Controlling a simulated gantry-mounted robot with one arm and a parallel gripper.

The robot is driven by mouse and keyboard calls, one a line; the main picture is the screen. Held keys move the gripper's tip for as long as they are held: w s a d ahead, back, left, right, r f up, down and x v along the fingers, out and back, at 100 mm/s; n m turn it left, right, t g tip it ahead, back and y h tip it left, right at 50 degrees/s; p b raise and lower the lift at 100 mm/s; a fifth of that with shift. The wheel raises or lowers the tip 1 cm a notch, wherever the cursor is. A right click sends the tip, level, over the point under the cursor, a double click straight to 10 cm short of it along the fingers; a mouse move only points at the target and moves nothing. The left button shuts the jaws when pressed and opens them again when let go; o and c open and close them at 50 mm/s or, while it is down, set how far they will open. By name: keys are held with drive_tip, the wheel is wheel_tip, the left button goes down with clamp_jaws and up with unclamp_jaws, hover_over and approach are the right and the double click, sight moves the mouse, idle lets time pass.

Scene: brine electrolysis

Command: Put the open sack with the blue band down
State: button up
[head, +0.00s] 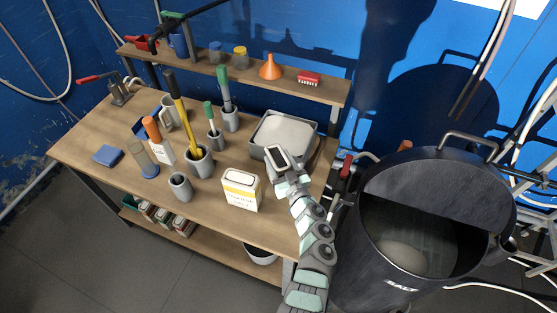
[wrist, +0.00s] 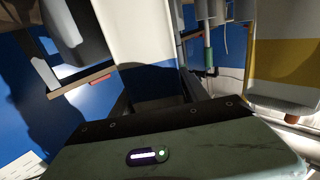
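A white, open-mouthed sack (head: 278,156) is at the end of my arm in the head view, above the table by the front of the grey tray (head: 262,146). White contents fill the tray. In the wrist view, which looks upside down, the white sack (wrist: 137,32) lies between the dark fingers of my gripper (head: 285,168) and hides their tips. My gripper appears shut on it.
The wooden table (head: 215,225) has bare room at its front, left of the yellow-banded sack. Grey cups (head: 180,187) with tools stand left of the tray. A shelf (head: 300,88) runs behind, with an orange funnel (head: 270,67). A large dark tank (head: 365,255) stands right.

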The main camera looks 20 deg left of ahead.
drive_tip(key=o, duration=0.4)
drive_tip(key=shift+c, duration=0.2)
drive_tip(key=shift+r, duration=0.15)
